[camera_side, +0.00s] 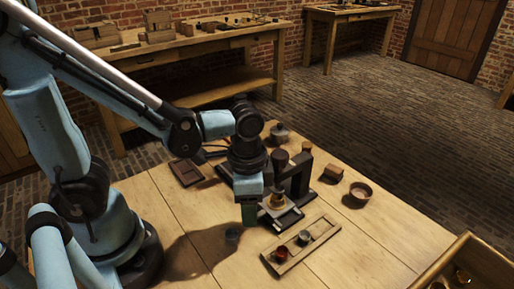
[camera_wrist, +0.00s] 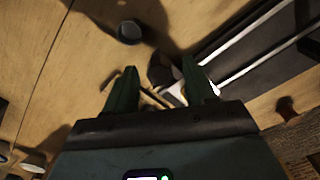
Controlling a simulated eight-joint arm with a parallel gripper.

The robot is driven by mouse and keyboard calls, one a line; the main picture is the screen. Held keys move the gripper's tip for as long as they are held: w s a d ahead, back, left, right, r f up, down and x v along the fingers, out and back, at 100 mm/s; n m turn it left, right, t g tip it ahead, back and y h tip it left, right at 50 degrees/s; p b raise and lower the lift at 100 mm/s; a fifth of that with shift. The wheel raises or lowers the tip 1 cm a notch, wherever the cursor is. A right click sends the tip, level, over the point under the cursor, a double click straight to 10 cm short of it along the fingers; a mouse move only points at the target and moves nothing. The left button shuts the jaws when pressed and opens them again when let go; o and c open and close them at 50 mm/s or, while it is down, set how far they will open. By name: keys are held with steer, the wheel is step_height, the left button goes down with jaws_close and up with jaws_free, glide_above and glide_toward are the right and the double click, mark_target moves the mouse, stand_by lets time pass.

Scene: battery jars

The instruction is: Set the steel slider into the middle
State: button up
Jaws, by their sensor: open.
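My gripper (camera_side: 249,214) points down at the left of a dark frame (camera_side: 300,175) with a pale metal piece (camera_side: 284,217) at its foot. In the wrist view its two green fingers (camera_wrist: 160,88) are spread apart. A dark block with a bright metal edge (camera_wrist: 163,72) shows just beyond and between the fingertips, apart from them as far as I can tell. Bright parallel rails (camera_wrist: 240,38) run to its right. I cannot tell for sure which metal part is the steel slider. A brass-coloured piece (camera_side: 277,199) sits above the pale metal piece.
A wooden tray (camera_side: 325,226) holds a red jar (camera_side: 281,253) and a dark jar (camera_side: 304,238). A wooden bowl (camera_side: 360,192) and an open crate (camera_side: 445,262) are to the right. The table's front left is mostly clear.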

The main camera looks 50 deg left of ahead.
steer(key=shift+f, duration=0.1)
jaws_close()
steer(key=shift+a, duration=4.05)
jaws_free()
step_height(320, 180, up, 12)
